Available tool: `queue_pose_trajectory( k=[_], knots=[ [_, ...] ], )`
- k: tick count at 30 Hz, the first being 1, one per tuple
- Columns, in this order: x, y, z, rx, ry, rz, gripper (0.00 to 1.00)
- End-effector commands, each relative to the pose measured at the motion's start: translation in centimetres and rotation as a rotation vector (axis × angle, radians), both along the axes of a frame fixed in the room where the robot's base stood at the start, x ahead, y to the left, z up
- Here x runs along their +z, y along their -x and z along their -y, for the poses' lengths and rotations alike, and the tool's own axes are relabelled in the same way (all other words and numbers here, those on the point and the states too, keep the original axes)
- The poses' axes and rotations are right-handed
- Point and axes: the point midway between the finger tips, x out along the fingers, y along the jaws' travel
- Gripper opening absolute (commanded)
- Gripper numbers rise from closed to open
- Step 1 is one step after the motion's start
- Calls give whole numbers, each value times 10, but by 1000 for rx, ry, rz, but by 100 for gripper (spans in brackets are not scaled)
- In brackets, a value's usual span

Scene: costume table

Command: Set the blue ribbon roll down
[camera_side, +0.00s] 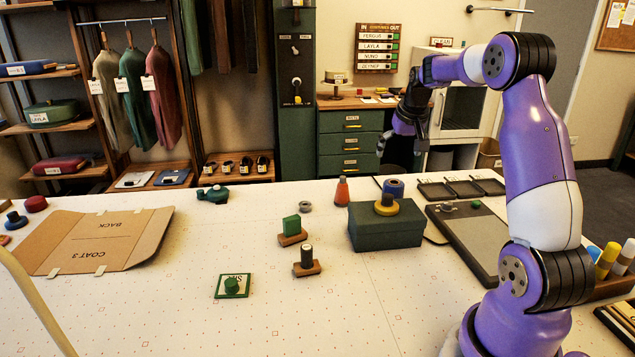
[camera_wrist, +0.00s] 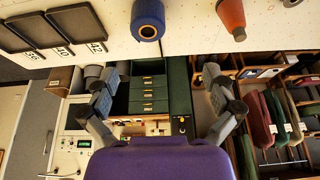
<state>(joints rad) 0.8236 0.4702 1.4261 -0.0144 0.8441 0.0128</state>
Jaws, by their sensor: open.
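In the wrist view the roll (camera_wrist: 147,22) shows at the top, with a blue ring and a pale core. My gripper (camera_side: 400,148) is raised above and beyond the table's far edge, apart from the roll. In the wrist view my gripper's fingers (camera_wrist: 161,82) are spread wide with nothing between them.
A grey board (camera_side: 468,238) lies farther right. The front middle of the table is mostly clear.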

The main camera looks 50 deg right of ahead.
Motion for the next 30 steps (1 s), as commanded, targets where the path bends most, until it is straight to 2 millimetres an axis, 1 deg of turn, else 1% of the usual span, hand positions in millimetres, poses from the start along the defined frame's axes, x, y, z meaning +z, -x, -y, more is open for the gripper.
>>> queue_pose_trajectory(
  k=[1,2,3,5,6,8,9,11,12,15,18,21,24,30],
  knots=[
    [12,-7,-22,47,7,6,98],
    [20,-10,-39,80,10,9,98],
    [30,-13,-64,130,15,14,98],
    [44,-13,-109,221,21,21,98],
    [52,-10,-139,284,26,27,98],
    [60,1,-183,381,32,37,98],
    [63,11,-210,443,36,44,98],
    [63,29,-244,531,40,53,98],
    [61,42,-263,585,42,59,98],
    [52,70,-297,699,45,70,98],
    [43,90,-316,775,47,78,98],
    [37,100,-324,813,47,81,98],
    [35,103,-327,824,46,81,98],
    [35,103,-326,822,46,81,98]
  ],
)
